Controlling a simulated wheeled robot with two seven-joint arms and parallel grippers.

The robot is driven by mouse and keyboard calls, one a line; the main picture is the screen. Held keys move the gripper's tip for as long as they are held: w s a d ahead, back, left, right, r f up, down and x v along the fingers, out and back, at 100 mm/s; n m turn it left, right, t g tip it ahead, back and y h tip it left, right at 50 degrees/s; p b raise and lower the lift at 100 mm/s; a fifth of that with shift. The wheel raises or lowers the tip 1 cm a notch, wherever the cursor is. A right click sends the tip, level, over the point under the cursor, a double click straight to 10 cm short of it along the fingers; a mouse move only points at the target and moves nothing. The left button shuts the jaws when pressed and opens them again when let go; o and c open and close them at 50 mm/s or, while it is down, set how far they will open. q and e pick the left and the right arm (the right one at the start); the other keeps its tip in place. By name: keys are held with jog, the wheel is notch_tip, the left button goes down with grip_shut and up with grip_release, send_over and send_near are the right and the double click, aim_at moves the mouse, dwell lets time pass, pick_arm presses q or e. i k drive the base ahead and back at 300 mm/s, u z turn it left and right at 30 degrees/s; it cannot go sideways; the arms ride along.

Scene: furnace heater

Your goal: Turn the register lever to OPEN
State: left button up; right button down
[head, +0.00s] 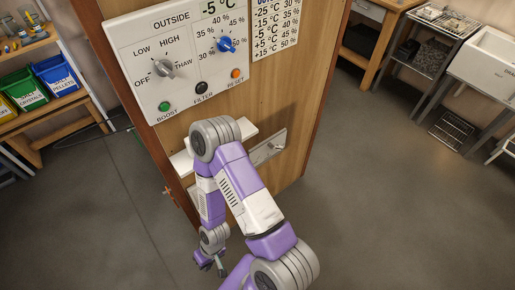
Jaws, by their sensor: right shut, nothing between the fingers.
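The wooden heater cabinet (292,108) stands in the middle of the head view. Low on its front, white slats (181,163) stick out, partly hidden behind my right arm. To the right of them is a metal plate (280,140) with what looks like a small lever (272,146); its setting cannot be read. My right gripper (221,270) is small, points down and is low in front of the cabinet, below the slats and apart from the plate. It is shut and empty. My left gripper is not in view.
A white control panel (190,82) with grey and blue knobs and several buttons is on the upper cabinet front. A temperature chart (276,25) hangs beside it. Coloured bins (55,80) stand on a shelf at left; a white sink (488,62) is at right. The floor right of the cabinet is clear.

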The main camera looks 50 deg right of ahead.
aim_at(279, 147)
jog(key=u, duration=0.05)
jog(key=k, duration=0.1)
jog(key=z, duration=1.4)
jog(key=i, duration=0.85)
jog(key=u, duration=0.1)
